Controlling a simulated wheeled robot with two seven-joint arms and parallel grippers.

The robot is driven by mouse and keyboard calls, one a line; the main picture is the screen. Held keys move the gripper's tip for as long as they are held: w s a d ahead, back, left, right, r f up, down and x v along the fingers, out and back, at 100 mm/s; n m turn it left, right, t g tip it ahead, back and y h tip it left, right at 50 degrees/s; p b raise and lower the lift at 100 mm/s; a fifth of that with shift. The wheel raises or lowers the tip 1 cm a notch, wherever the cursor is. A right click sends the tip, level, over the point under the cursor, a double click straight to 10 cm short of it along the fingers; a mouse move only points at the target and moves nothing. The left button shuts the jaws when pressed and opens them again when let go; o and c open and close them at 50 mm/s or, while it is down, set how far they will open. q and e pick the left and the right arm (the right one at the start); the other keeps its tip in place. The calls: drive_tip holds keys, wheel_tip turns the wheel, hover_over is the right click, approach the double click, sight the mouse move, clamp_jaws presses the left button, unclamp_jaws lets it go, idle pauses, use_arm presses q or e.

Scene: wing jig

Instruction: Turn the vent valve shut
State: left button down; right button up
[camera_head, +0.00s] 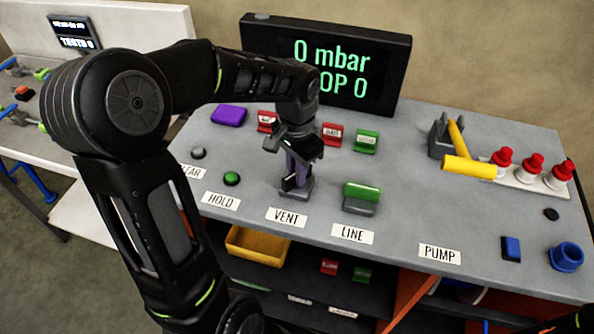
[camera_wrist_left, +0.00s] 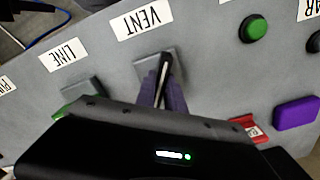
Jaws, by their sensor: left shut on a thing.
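The vent valve (camera_head: 296,192) stands on the grey bench top behind the VENT label (camera_head: 287,217). My left gripper (camera_head: 297,178) reaches down over it from above and is shut on its handle.
The display (camera_head: 345,68) reads 0 mbar, its second line partly hidden by my arm. A green-handled LINE valve (camera_head: 362,195) stands to the right, a green HOLD button (camera_head: 232,179) to the left. Red and green tagged blocks stand behind. A yellow-handled device (camera_head: 468,167) is farther right.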

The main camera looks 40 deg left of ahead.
use_arm(q)
drive_tip(key=m, duration=0.5)
drive_tip(key=shift+m, duration=0.3)
drive_tip(key=m+p, duration=0.1)
drive_tip(key=m, duration=0.5)
drive_tip(key=c, duration=1.4)
unclamp_jaws()
drive_tip(key=shift+c, duration=0.2)
drive_tip(key=shift+r, duration=0.15)
wheel_tip(320, 180, up, 8)
drive_tip(key=shift+f+b, duration=0.25)
drive_tip(key=shift+b, duration=0.1)
